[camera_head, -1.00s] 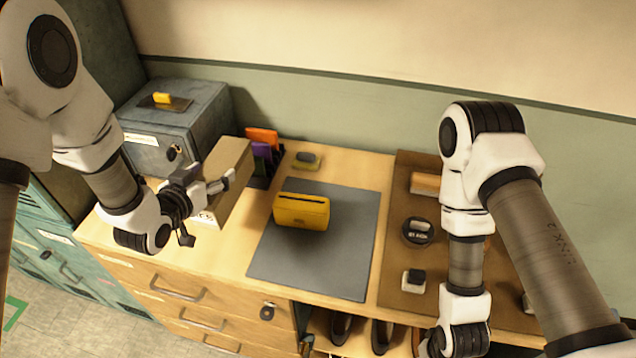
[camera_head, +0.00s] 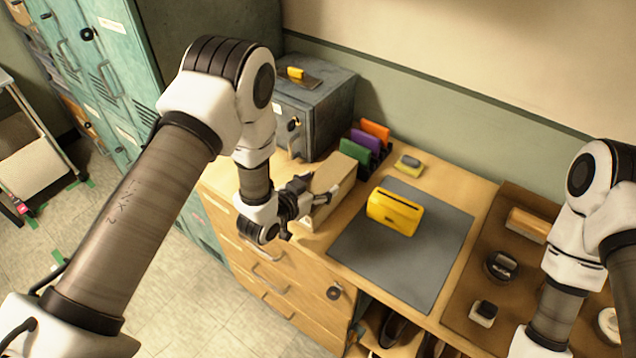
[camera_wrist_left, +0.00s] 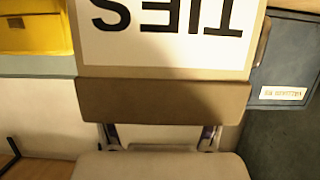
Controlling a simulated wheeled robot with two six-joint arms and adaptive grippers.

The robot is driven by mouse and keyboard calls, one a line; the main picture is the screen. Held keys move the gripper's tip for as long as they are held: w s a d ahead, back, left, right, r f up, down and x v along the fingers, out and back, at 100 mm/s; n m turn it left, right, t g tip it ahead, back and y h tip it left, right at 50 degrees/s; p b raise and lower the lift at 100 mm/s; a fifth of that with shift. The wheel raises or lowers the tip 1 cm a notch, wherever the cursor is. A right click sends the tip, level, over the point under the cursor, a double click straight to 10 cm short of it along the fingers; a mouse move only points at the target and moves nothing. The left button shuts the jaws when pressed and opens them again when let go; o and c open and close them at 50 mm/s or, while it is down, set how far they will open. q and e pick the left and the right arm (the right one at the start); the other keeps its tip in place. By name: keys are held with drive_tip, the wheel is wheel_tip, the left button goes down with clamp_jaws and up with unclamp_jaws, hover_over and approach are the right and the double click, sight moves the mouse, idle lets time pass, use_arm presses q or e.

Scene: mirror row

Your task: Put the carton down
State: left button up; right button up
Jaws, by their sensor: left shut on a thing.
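The carton (camera_head: 328,187) is a long tan box near the left end of the wooden counter, between the grey metal box and the grey mat. My left gripper (camera_head: 318,200) is shut on the carton, with one finger seen along its near side. In the left wrist view the carton (camera_wrist_left: 165,100) fills the middle, with a white label printed "TIES" upside down. I cannot tell whether the carton's underside touches the counter. My right arm shows at the right edge, but its gripper is out of view.
A yellow slotted box (camera_head: 395,212) stands on the grey mat (camera_head: 400,262). Colored upright holders (camera_head: 360,150) are behind the carton. The grey metal box (camera_head: 315,110) is at back left. A brown board (camera_head: 500,262) with brushes and tins lies right. The mat's front is clear.

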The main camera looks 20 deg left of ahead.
use_arm(q)
drive_tip(key=o, duration=1.3)
drive_tip(key=shift+w+d+f, duration=0.1)
drive_tip(key=shift+w+f, duration=0.05)
drive_tip(key=shift+f, duration=0.05)
drive_tip(key=shift+o, duration=0.2)
drive_tip(key=shift+r, duration=0.2)
drive_tip(key=shift+s, duration=0.35)
drive_tip(key=b+v, duration=0.3)
drive_tip(key=v, duration=0.8)
drive_tip(key=s+a+f+n+g+y, duration=0.2)
drive_tip(key=s+f+g, duration=0.4)
drive_tip(key=s+f, duration=0.4)
drive_tip(key=s+a+f+n+g+y, duration=0.2)
drive_tip(key=s+f+g, duration=0.5)
drive_tip(key=s+f, duration=0.4)
drive_tip(key=s+a, duration=0.1)
drive_tip(key=s, duration=0.3)
drive_tip(key=shift+a+y, duration=0.4)
